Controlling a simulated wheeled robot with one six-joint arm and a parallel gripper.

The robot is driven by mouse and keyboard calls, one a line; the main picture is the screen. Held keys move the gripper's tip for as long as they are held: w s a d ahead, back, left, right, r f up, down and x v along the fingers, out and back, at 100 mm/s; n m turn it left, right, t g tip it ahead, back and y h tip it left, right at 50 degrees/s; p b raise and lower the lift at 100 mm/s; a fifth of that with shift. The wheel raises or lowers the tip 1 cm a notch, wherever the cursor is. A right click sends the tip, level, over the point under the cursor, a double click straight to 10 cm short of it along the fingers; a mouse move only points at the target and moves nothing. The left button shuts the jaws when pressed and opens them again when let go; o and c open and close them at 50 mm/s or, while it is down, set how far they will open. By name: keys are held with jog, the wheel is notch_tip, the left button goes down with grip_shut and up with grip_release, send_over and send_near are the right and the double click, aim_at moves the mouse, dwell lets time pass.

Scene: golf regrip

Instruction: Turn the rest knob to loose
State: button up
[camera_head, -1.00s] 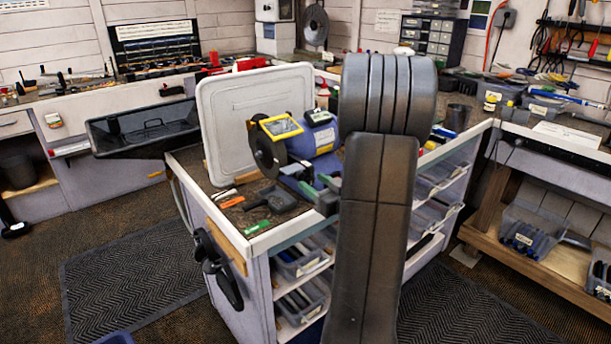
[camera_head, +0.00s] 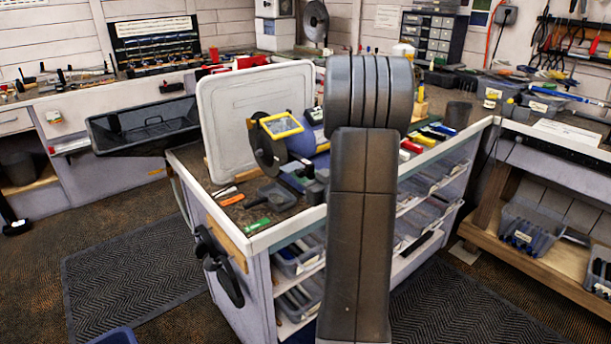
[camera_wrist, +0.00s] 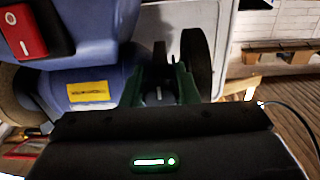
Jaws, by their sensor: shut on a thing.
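The bench grinder shows in the head view as a blue body (camera_head: 311,134) with a yellow-framed shield (camera_head: 282,126) and a dark wheel. My arm hides part of it. In the wrist view, the blue grinder body (camera_wrist: 105,58) fills the left side, with a yellow label and a red switch. My gripper (camera_wrist: 158,88) reaches in beside it, with dark green fingers on both sides of a small dark grey rest knob (camera_wrist: 156,96). The fingers are shut on this knob. A light line shows on its face; the setting it points to cannot be read.
The bench top holds a grey scoop-like tool (camera_head: 271,196), an orange-handled tool (camera_head: 232,200) and a green one (camera_head: 257,224) near the front edge. A pale upright panel (camera_head: 222,120) stands behind the grinder. Floor is open on the left around a dark mat (camera_head: 130,280).

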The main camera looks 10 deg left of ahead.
jog(key=shift+f+b, duration=0.15)
jog(key=shift+b, duration=0.35)
jog(key=shift+n+b, duration=0.45)
jog(key=shift+n, duration=0.05)
jog(key=shift+n+b, duration=0.3)
jog(key=shift+b, duration=0.15)
jog(key=o, duration=1)
jog(key=b+v, duration=0.1)
jog(key=v, duration=1.3)
jog(key=shift+a, duration=0.1)
